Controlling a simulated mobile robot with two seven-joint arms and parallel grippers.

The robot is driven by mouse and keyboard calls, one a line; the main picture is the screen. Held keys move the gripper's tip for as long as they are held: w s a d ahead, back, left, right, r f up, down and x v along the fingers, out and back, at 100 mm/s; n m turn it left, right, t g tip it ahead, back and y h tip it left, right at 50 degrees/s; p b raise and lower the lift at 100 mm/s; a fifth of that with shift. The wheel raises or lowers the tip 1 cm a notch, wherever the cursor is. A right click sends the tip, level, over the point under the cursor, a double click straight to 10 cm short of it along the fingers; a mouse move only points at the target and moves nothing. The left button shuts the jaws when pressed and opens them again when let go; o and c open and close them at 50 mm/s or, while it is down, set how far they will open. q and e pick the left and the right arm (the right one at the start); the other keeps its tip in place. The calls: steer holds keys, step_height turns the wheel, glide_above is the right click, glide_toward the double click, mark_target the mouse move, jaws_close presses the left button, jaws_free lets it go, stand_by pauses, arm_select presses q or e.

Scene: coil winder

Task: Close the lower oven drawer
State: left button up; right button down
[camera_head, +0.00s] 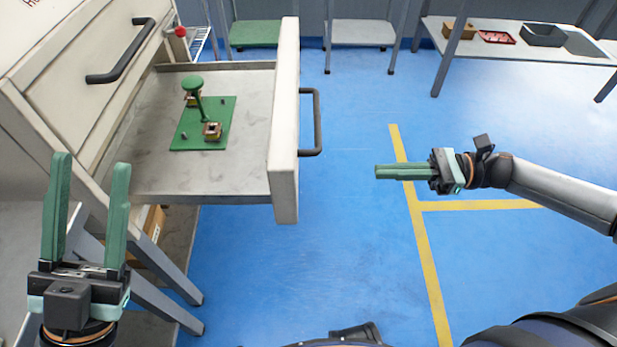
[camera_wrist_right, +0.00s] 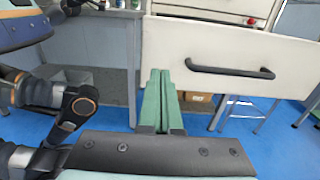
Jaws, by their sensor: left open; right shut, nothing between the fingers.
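The lower oven drawer (camera_head: 287,120) is pulled far out of the cream cabinet (camera_head: 70,75). Its front panel has a black bar handle (camera_head: 315,122). A green plate (camera_head: 218,112) with small parts lies in the drawer. My right gripper (camera_head: 378,172) is shut and empty, to the right of the drawer front, apart from the handle. In the right wrist view the drawer front (camera_wrist_right: 215,50) and its handle (camera_wrist_right: 230,70) show ahead of the shut green fingers (camera_wrist_right: 160,78). My left gripper (camera_head: 88,160) is open and empty at the left, in front of the cabinet.
The closed upper drawer has its own black handle (camera_head: 122,52). A red knob (camera_head: 180,31) is on the cabinet. A grey table (camera_head: 520,40) with trays stands at the back right. Blue floor (camera_head: 310,240) with yellow lines is clear between the drawer and my right arm.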

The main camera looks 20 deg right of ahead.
arm_select(q)
steer(key=shift+w+d+f+b, duration=0.1)
steer(key=shift+f+b, duration=0.5)
steer(key=shift+f, duration=0.1)
arm_select(e)
steer(key=x, duration=1.3)
steer(key=shift+a, duration=0.3)
steer(key=shift+w, duration=0.1)
